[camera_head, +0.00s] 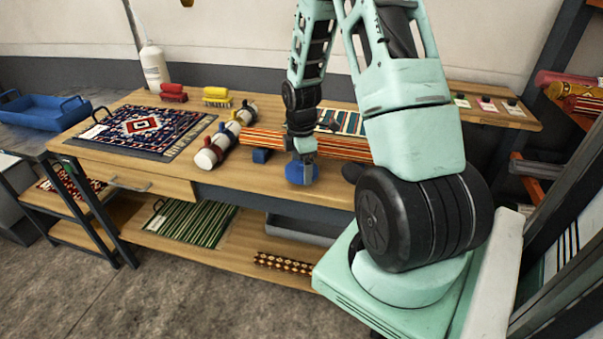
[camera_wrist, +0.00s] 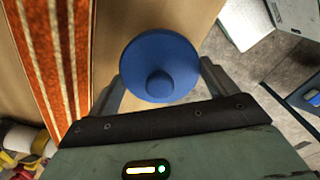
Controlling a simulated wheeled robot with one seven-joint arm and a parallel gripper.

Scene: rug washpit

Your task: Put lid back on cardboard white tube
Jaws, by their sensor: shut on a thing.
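The white cardboard tube (camera_head: 206,159) lies on its side on the workbench, with brown and blue bands around it. Its near white end faces the bench front. My gripper (camera_head: 304,170) is shut on a round blue lid (camera_head: 294,175) at the bench's front edge, right of the tube. In the wrist view the blue lid (camera_wrist: 150,55), with a small round knob, sits between the two fingers of my gripper (camera_wrist: 160,75). A white rounded piece at the lower left of the wrist view may be the tube; I cannot tell.
A patterned rug (camera_head: 142,130) lies left of the tube. Red and yellow brushes (camera_head: 216,97) and a white bottle (camera_head: 155,68) stand behind.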

